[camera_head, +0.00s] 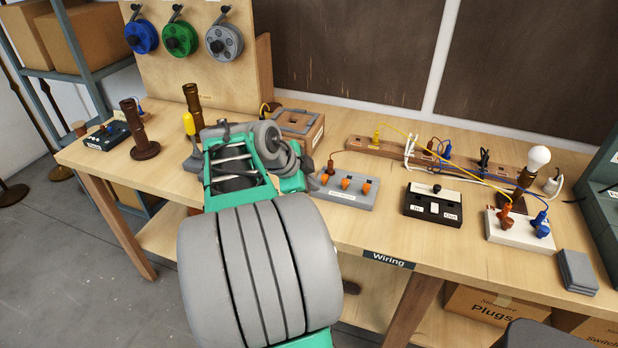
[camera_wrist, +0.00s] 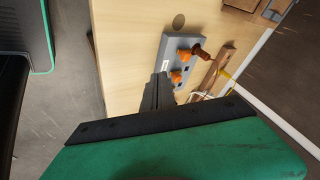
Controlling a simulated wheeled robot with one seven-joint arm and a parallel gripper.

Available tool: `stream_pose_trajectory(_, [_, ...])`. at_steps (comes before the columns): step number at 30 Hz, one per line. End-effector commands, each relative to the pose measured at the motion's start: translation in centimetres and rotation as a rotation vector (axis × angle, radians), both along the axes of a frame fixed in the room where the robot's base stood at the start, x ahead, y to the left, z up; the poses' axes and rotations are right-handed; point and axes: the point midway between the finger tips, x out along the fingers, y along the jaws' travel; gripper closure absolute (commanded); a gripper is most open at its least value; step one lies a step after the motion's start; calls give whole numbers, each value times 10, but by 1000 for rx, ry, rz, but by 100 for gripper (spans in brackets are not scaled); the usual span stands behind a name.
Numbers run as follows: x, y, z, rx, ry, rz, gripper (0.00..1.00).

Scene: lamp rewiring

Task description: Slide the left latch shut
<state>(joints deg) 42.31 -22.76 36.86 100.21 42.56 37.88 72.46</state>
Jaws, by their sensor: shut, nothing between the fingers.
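A grey block (camera_head: 347,195) with several orange knobs stands on the bench, right of my arm in the head view. I take these knobs for the latches. The leftmost knob (camera_head: 326,180) is beside a brown plug (camera_head: 331,166). The block (camera_wrist: 190,41) also shows in the wrist view, with its leftmost knob (camera_wrist: 184,55) and a middle knob (camera_wrist: 176,77). My gripper (camera_wrist: 163,77) is shut and empty, its tips over or close to the block's near side; contact cannot be told. It hides the block's other end. In the head view my arm hides the fingertips.
A black box (camera_head: 433,206) marked In and Out stands right of the block. A wooden rail (camera_head: 376,148) with cables lies behind it. A wooden box (camera_head: 298,122) stands behind my arm. The bench front (camera_head: 350,225) is clear.

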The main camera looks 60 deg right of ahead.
Motion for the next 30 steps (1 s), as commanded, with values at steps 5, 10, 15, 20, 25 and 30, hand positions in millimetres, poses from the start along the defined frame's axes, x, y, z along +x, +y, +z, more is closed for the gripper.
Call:
stream_pose_trajectory(5, [-7, -23, -31, 3, 2, -2, 100])
stream_pose_trajectory(10, [-2, -49, -42, 0, 0, 0, 100])
stream_pose_trajectory(15, [6, -66, -44, 1, 0, 1, 100])
stream_pose_trajectory(20, [8, -70, -44, -1, -1, 2, 100])
stream_pose_trajectory(25, [8, -69, -44, -1, -1, 2, 100])
stream_pose_trajectory(30, [19, -69, -47, 0, -1, 22, 100])
